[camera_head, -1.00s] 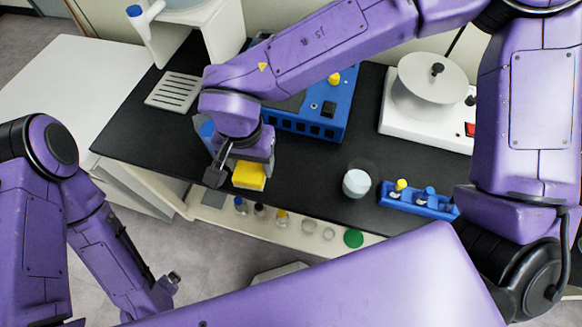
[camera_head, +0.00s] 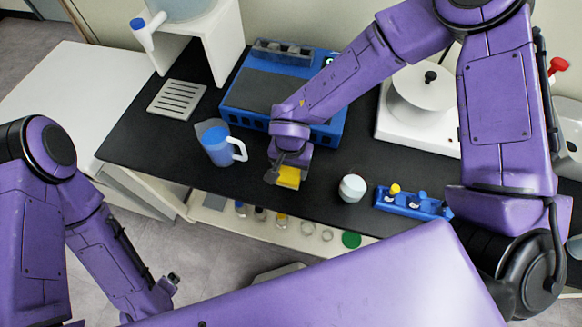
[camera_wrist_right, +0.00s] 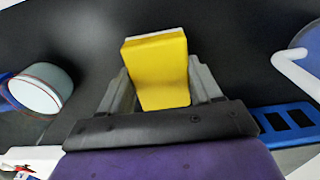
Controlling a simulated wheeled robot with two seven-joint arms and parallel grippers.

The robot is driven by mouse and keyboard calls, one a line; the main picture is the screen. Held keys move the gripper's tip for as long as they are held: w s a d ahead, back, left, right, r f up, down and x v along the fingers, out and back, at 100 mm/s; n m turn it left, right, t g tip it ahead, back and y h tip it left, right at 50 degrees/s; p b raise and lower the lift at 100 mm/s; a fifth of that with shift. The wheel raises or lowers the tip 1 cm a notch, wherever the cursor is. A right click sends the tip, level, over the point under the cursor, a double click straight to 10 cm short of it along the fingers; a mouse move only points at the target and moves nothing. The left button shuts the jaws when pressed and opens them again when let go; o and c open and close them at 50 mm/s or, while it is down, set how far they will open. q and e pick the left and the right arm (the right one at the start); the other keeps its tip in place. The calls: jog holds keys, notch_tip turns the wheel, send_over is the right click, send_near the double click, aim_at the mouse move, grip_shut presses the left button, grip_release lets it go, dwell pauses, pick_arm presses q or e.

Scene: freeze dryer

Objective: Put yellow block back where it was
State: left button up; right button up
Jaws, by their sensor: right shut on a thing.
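The yellow block (camera_head: 289,177) is between the fingers of my right gripper (camera_head: 287,175), over the black benchtop near its front edge. In the right wrist view, the yellow block (camera_wrist_right: 157,70) has a pale layer along its far edge, and my right gripper (camera_wrist_right: 160,95) is shut on its sides. I cannot tell whether the block touches the benchtop. My left gripper (camera_head: 172,280) is low at the left, away from the bench and empty; its fingers are too small to tell open or shut.
A blue jug (camera_head: 217,147) stands left of the right gripper. A white-topped cup (camera_head: 352,187) and a blue rack (camera_head: 408,203) stand to the right. A blue machine (camera_head: 330,128) is behind, and a slotted plate (camera_head: 177,98) lies at the back left. A shelf below the front edge holds small jars.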

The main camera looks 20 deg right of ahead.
aim_at(290, 169)
jog(key=shift+a+f, duration=0.1)
jog(key=shift+f, duration=0.6)
jog(key=shift+f, duration=0.1)
jog(key=o, duration=1.1)
notch_tip(290, 169, up, 12)
jog(key=shift+r, duration=0.15)
